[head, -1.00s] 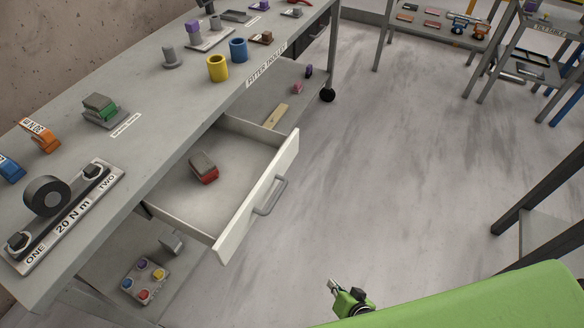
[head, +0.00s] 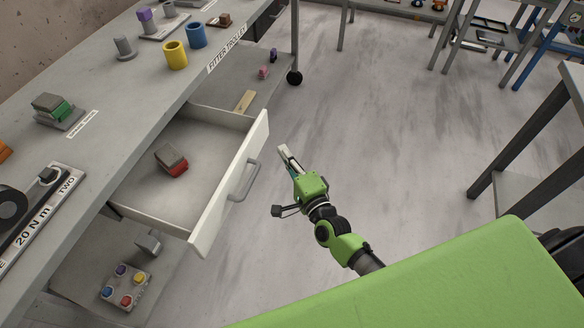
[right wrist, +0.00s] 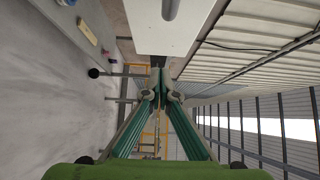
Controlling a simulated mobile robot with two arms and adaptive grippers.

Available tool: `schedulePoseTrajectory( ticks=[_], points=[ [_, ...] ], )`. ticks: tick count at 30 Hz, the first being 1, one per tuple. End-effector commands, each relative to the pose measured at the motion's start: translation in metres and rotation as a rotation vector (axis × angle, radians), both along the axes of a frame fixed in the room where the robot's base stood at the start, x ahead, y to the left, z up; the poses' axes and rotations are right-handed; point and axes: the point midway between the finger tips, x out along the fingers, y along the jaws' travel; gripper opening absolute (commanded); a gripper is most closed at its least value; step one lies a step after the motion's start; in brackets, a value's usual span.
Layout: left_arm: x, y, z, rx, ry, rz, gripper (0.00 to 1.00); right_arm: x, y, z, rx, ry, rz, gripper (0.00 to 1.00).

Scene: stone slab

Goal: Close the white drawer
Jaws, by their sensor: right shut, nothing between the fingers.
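The white drawer (head: 206,232) is pulled out from under the grey trolley top (head: 112,119). A grey and red block (head: 171,160) lies inside it. Its front carries a grey bar handle (head: 246,181). My right gripper (head: 284,154) is shut and empty, to the right of the drawer front and apart from it in the head view. In the right wrist view, the shut fingertips (right wrist: 161,95) point toward a white panel (right wrist: 168,26) with a slot-like handle, which appears to be the drawer front. My left gripper is not in view.
Yellow (head: 175,55) and blue (head: 196,35) cups stand on the trolley top. A lower shelf holds a tray of coloured knobs (head: 125,287). A dark-legged table (head: 540,123) stands at the right. The floor (head: 380,130) between is clear.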

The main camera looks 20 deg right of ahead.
Motion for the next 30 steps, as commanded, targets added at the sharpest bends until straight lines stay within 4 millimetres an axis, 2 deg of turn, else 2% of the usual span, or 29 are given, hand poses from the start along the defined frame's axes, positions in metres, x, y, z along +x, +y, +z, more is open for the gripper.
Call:
schedulePoseTrajectory(
  ticks=[3, 10, 30],
  points=[
    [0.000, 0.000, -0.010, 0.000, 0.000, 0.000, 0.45, 0.026, 0.003, -0.002, 0.000, -0.002, -0.001, 0.00],
    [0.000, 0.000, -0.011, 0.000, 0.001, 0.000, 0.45, 0.043, 0.028, -0.001, 0.001, 0.001, 0.000, 0.00],
    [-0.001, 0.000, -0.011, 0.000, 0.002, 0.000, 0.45, 0.046, 0.036, 0.000, -0.001, 0.001, 0.000, 0.00]
  ],
)
